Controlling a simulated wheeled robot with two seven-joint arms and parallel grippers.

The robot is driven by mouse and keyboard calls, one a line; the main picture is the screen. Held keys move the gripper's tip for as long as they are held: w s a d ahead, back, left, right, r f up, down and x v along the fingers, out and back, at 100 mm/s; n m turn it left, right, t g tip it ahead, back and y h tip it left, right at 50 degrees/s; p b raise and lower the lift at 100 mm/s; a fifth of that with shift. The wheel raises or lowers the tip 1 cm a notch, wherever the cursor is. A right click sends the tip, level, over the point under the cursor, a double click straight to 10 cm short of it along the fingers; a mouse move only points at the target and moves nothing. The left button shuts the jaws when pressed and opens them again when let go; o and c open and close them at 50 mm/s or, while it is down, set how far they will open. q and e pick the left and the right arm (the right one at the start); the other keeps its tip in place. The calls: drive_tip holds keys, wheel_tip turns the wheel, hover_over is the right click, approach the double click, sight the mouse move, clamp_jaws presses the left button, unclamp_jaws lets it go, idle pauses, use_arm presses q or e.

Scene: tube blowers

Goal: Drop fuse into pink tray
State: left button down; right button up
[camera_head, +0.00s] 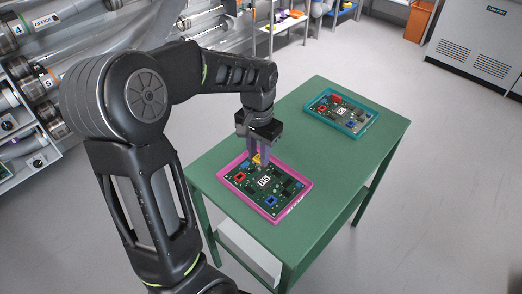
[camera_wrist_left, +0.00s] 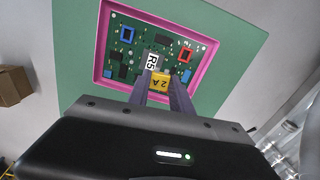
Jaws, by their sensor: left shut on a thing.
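A yellow fuse marked "2 A" (camera_wrist_left: 160,82) is held between the fingers of my left gripper (camera_wrist_left: 161,88). In the head view the fuse (camera_head: 257,158) shows as a small yellow patch at the fingertips of the left gripper (camera_head: 260,153). The pink tray (camera_head: 304,193) lies on the green table and holds a green circuit board marked R5. In the left wrist view the tray (camera_wrist_left: 99,50) is behind the fingers, and the fuse is over the board. I cannot tell whether the fuse touches the board. My right gripper is not in view.
The green table (camera_head: 340,163) has clear room between the pink tray and a teal tray (camera_head: 367,130) with another board at its far end. Shelves with large tubes (camera_head: 75,50) stand at the left. A grey cabinet (camera_head: 478,45) stands at the back right.

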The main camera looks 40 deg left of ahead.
use_arm(q)
drive_tip(key=shift+f+b, duration=2.5)
drive_tip(key=shift+f, duration=0.55)
drive_tip(key=c, duration=1.1)
unclamp_jaws()
drive_tip(key=shift+r, duration=0.1)
wheel_tip(320, 180, up, 8)
drive_tip(key=shift+f, duration=0.15)
